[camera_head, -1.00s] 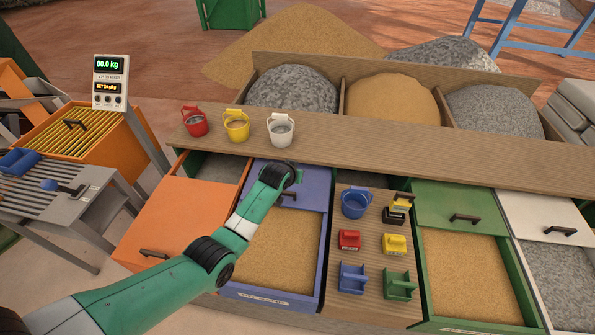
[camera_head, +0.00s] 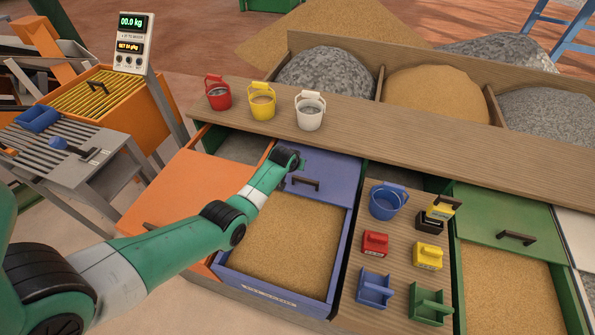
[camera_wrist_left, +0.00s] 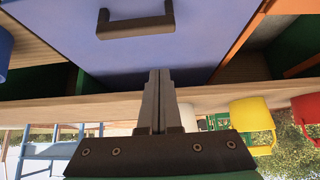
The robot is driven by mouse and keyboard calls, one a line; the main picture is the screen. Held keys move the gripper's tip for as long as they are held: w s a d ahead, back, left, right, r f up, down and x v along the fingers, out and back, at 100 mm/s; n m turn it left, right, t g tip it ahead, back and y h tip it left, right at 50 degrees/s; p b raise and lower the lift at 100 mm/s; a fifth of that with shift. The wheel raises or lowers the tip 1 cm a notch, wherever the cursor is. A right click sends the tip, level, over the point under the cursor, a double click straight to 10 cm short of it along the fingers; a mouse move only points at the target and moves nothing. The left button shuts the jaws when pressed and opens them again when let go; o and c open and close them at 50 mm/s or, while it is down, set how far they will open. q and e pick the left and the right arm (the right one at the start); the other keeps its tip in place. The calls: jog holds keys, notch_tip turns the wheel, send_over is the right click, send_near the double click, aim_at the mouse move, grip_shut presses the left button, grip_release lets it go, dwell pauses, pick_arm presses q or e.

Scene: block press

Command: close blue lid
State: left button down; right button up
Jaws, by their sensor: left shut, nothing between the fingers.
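The blue lid (camera_head: 335,172) with its dark handle (camera_head: 305,183) sits at the back of the blue bin (camera_head: 340,262) in the head view. The front of the bin is uncovered and shows sand (camera_head: 285,240). My left arm reaches over the bin to the lid's back left side. In the left wrist view the lid (camera_wrist_left: 190,45) and its handle (camera_wrist_left: 135,25) fill the top. My left gripper (camera_wrist_left: 160,75) is shut and empty, its tips over the lid's edge area, apart from the handle. I cannot tell whether it touches the lid. My right gripper is out of view.
A wooden shelf (camera_head: 400,145) runs behind the bins, with red (camera_head: 218,95), yellow (camera_head: 262,103) and white (camera_head: 310,112) buckets. An orange lid (camera_head: 185,190) is at left.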

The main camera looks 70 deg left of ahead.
pick_arm(q)
jog(key=b+x, duration=0.8)
jog(key=b, duration=0.1)
jog(key=shift+s+d+f, duration=0.15)
jog(key=shift+f, duration=0.1)
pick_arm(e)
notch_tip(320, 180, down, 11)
pick_arm(q)
jog(key=shift+r, duration=0.25)
jog(key=d+p, duration=0.1)
jog(key=p, duration=0.1)
jog(key=s+d+p, duration=0.1)
jog(key=p, duration=0.2)
jog(key=shift+s+r, duration=0.3)
jog(key=shift+s, duration=0.05)
jog(key=shift+s+d+f+p, duration=0.15)
jog(key=shift+s+d+p, duration=0.2)
jog(key=shift+p, duration=0.05)
jog(key=shift+f, duration=0.1)
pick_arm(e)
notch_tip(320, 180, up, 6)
pick_arm(q)
jog(key=shift+s, duration=0.1)
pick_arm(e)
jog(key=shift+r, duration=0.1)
